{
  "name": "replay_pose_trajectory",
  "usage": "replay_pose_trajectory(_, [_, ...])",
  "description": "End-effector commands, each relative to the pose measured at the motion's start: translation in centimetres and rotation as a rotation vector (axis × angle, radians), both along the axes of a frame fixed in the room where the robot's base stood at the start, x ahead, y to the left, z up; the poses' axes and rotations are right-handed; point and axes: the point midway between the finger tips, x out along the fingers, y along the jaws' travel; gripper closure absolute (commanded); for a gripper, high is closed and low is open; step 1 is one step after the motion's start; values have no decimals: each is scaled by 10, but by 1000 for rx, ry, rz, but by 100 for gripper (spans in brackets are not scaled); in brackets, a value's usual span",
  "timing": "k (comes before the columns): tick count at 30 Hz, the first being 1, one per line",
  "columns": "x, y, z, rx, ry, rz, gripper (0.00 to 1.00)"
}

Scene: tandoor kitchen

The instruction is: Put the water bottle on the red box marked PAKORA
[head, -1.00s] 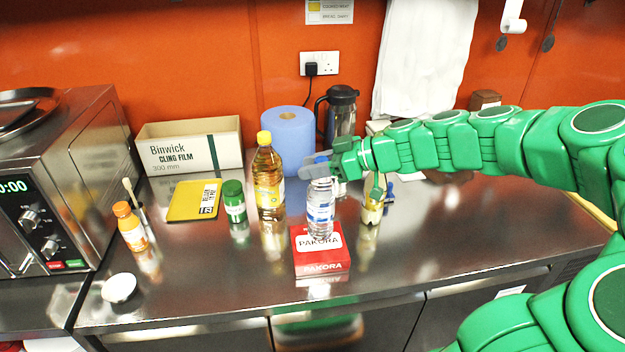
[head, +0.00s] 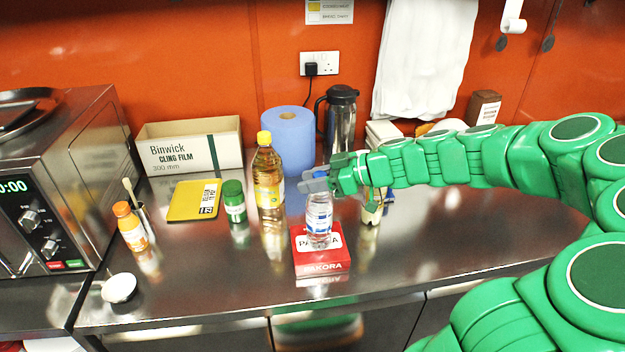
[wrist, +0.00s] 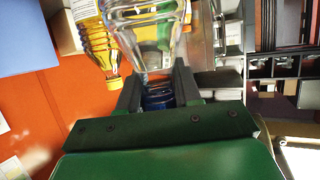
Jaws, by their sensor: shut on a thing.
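The clear water bottle (head: 319,221) is upright, with its base over the top of the red box marked PAKORA (head: 322,261) in the head view. It seems to touch the box top, though a tiny gap cannot be ruled out. My gripper (head: 316,182) is shut on the bottle near its blue cap. In the wrist view the two fingers of my gripper (wrist: 158,90) close on the neck of the water bottle (wrist: 150,45), beside the blue cap. The bottle partly covers the box's lettering.
An oil bottle (head: 268,180) stands behind and left of the box, with a green-lidded jar (head: 234,203) further left. A small container (head: 372,212) stands to the right. A blue roll (head: 288,140) and a flask (head: 341,125) stand behind. The front right counter is clear.

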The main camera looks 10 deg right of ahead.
Motion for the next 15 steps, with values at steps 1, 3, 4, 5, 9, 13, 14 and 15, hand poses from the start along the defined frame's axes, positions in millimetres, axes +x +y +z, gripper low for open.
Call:
replay_pose_trajectory(1, [0,0,-1,1,0,0,100])
replay_pose_trajectory(3, [0,0,-1,1,0,0,59])
replay_pose_trajectory(4, [0,0,-1,0,0,0,54])
replay_pose_trajectory(5, [0,0,-1,0,0,0,50])
replay_pose_trajectory(9, [0,0,-1,0,0,0,41])
replay_pose_trajectory(13, [0,0,-1,0,0,0,41])
replay_pose_trajectory(14, [0,0,-1,0,0,0,41])
replay_pose_trajectory(15, [0,0,-1,0,0,0,41])
